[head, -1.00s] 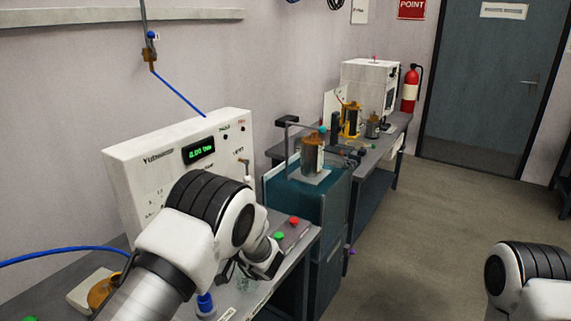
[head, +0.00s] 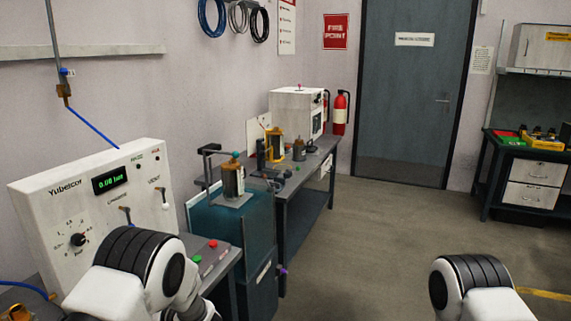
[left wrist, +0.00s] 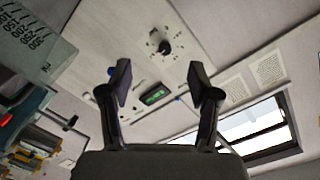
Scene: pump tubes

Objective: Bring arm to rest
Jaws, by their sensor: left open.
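My left gripper (left wrist: 160,85) is open in the left wrist view, with its two dark fingers apart and nothing between them. It faces the white panel (left wrist: 180,50) with its green display and black knob, and I see no contact with it. In the head view my left arm (head: 135,275) is bent at the bottom left, in front of the white panel (head: 95,205), whose display reads about 0.00 bar. The fingers do not show clearly there. My right arm (head: 470,285) shows only as a link at the bottom right; its gripper is out of view.
Red and green buttons (head: 205,250) sit on the bench right of my left arm. Beyond stand another bench (head: 310,175) and a fire extinguisher (head: 340,112). The floor (head: 380,240) in the middle is clear.

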